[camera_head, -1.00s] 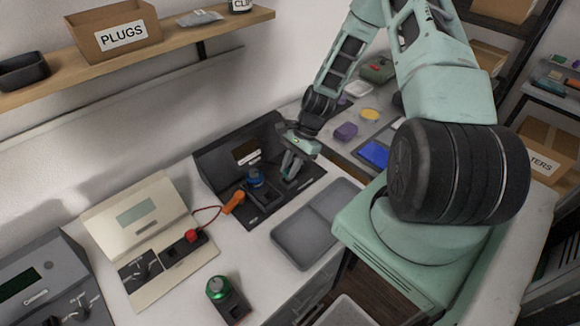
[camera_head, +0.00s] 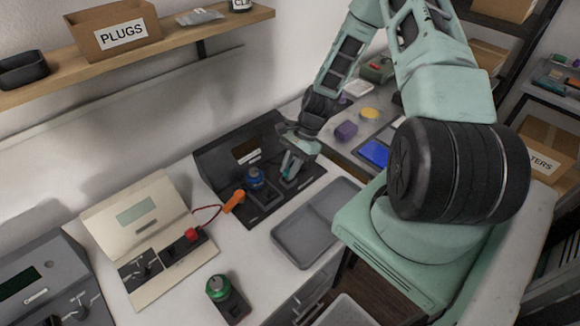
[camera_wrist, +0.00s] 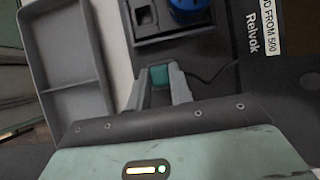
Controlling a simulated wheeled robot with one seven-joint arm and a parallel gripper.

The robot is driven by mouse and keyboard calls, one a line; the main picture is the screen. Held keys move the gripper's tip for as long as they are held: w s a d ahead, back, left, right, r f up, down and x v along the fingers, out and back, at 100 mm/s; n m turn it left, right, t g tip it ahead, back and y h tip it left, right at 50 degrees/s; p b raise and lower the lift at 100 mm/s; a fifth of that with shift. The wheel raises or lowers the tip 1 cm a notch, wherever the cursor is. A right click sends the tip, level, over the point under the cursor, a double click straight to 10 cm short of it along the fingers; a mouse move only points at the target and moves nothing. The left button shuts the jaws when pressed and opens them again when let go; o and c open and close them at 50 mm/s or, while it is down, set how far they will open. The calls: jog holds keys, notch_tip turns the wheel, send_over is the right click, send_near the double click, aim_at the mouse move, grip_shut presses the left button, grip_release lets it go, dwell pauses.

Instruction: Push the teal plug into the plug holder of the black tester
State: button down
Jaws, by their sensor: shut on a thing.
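The black tester (camera_head: 220,160) stands open on the bench against the wall, with its flat panel in front. My gripper (camera_head: 290,172) is over the right part of that panel, pointing down. In the wrist view my gripper (camera_wrist: 159,88) is shut on the teal plug (camera_wrist: 159,75), and its fingers hide the plug's sides. A black block with a square opening (camera_wrist: 146,15) lies just beyond the plug in that view. A blue round cap (camera_head: 254,178) stands to the left of my gripper. I cannot tell whether the plug touches the holder.
A grey two-part tray (camera_head: 305,232) lies in front of the tester. An orange piece (camera_head: 233,201) on a red cable lies to the left. A beige tester (camera_head: 130,215) with a red plug (camera_head: 192,235) and a green-topped device (camera_head: 217,287) stand further left.

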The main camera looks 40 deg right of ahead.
jog(key=shift+f, duration=0.35)
dwell(0.4)
jog(key=c, duration=0.9)
grip_release()
jog(key=shift+r, duration=0.2)
jog(key=shift+r+p, duration=1.05)
jog(key=shift+r, duration=0.15)
jog(key=shift+r, duration=0.15)
jog(key=shift+r+p, duration=2.65)
jog(key=shift+r, duration=0.35)
